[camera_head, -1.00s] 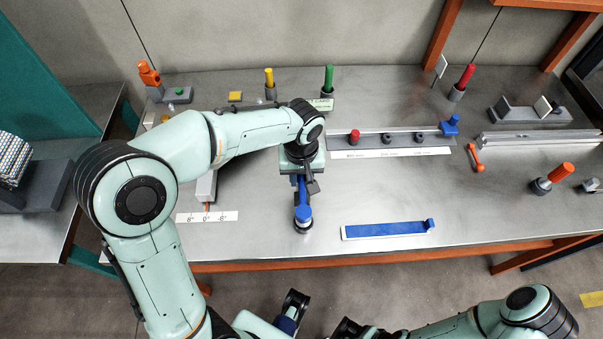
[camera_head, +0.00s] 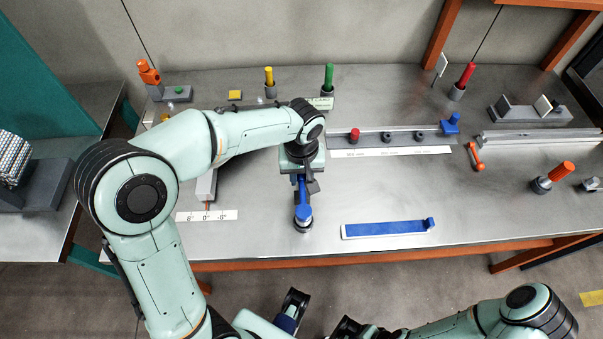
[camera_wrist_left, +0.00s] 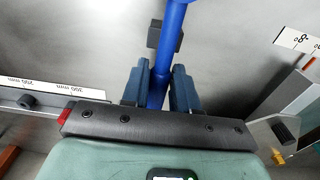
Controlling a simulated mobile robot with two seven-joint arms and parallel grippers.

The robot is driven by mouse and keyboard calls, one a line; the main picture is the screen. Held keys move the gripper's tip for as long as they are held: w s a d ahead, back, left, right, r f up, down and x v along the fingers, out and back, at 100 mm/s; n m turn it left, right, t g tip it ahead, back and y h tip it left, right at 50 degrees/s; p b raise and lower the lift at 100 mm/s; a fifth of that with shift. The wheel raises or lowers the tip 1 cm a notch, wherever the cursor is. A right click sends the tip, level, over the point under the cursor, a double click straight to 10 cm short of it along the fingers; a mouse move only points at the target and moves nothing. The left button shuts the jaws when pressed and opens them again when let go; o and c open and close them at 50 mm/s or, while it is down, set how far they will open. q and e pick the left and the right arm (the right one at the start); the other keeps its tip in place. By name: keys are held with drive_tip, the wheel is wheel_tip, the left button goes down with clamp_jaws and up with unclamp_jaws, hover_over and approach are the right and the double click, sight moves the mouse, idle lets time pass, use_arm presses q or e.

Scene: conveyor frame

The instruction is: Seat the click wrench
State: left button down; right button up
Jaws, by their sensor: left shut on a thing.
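The blue click wrench (camera_head: 303,212) is in my left gripper (camera_head: 304,186), over the front middle of the table. In the left wrist view its blue shaft (camera_wrist_left: 176,38) runs between the two blue-grey fingers of the left gripper (camera_wrist_left: 162,88), which are shut on it. A dark block sits on the shaft's side there. In the head view a round grey-and-dark piece (camera_head: 303,227) shows at the wrench's near end; I cannot tell whether they touch. Dark parts of what looks like my right gripper (camera_head: 291,306) show at the bottom edge, with the fingers unclear.
A white tray with a blue strip (camera_head: 387,230) lies right of the wrench. Behind it is a grey rail (camera_head: 372,141) with a red knob (camera_head: 354,135). A white angle scale (camera_head: 207,216) lies left. Upright yellow (camera_head: 269,78) and green (camera_head: 329,78) handles stand behind.

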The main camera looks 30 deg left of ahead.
use_arm(q)
drive_tip(key=shift+f+b, duration=0.85)
drive_tip(key=shift+f, duration=0.45)
drive_tip(key=c, duration=0.8)
unclamp_jaws()
drive_tip(key=r+p, duration=0.1)
drive_tip(key=r, duration=0.5)
drive_tip(key=r+p, duration=0.1)
drive_tip(key=r, duration=0.6)
drive_tip(key=shift+s+d+r, duration=0.1)
drive_tip(key=shift+s+r, duration=0.1)
